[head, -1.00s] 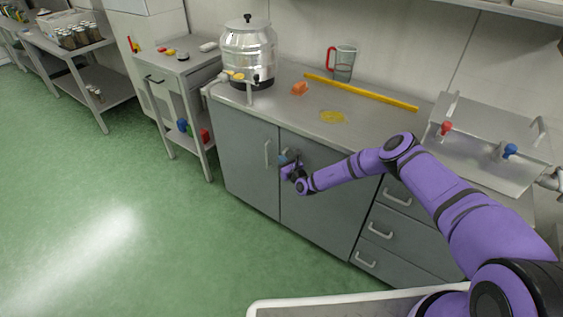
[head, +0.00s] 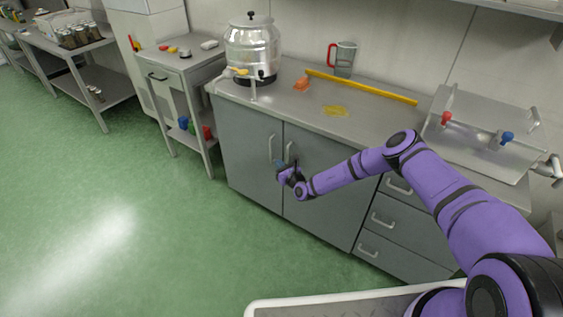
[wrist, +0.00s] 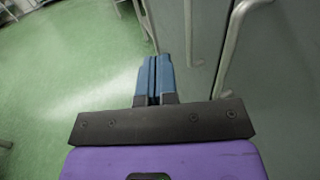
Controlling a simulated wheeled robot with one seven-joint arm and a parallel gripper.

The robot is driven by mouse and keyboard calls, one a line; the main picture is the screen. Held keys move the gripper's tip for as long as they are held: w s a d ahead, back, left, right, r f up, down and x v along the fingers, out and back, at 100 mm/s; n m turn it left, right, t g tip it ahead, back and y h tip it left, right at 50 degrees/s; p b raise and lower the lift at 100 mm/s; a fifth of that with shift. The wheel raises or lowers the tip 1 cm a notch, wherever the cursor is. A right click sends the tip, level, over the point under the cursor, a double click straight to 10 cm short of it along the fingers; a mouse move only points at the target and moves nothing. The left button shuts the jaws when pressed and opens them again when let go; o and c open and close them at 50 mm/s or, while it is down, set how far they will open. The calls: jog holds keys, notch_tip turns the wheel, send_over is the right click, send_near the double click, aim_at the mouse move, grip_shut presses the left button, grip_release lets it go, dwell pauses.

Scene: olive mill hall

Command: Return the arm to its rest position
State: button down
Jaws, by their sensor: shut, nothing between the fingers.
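My purple arm reaches across the front of the grey cabinet (head: 325,215). My gripper (head: 281,169) is in front of the cabinet doors, close to their upright handles, below the countertop edge. In the wrist view my gripper (wrist: 154,62) shows its two blue fingers pressed together with nothing between them. A door handle (wrist: 232,45) is to the right of the fingers there and apart from them. Both cabinet doors look shut.
The steel counter (head: 290,108) holds a metal dispenser (head: 251,48), an orange sponge-like block (head: 302,84), a yellow spill (head: 335,111), a yellow bar (head: 362,87), a jug (head: 344,60) and a sink unit with taps (head: 480,130). A small side table (head: 180,66) stands left. Green floor (head: 100,200) is open.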

jog(key=s+a, duration=0.3)
jog(key=s, duration=0.3)
jog(key=a+r+n+g+y, duration=0.3)
jog(key=r+n+g+y, duration=0.65)
jog(key=r, duration=1.25)
jog(key=s+d+r+n+g+h, duration=0.1)
jog(key=s+r+n+g+h, duration=0.15)
jog(key=s+r+n, duration=0.4)
jog(key=s+d+r+n+g+h, duration=0.1)
jog(key=s+r+n+g, duration=0.25)
jog(key=r+n, duration=0.6)
jog(key=s+d+r+n+h, duration=0.2)
jog(key=s+d+r+h, duration=0.2)
jog(key=s+d+r, duration=0.4)
jog(key=s+d+r+n+h, duration=0.1)
jog(key=s+d+r+h, duration=0.35)
jog(key=s+r, duration=0.5)
jog(key=s+d+r+t+h, duration=0.2)
jog(key=s+d+r+h, duration=0.1)
jog(key=s+d, duration=0.5)
jog(key=s+d+r+n+t+h, duration=0.1)
jog(key=s+d+r+t+h, duration=0.2)
jog(key=s+d, duration=0.6)
jog(key=s+r, duration=0.1)
jog(key=s, duration=0.2)
jog(key=shift+h, duration=0.35)
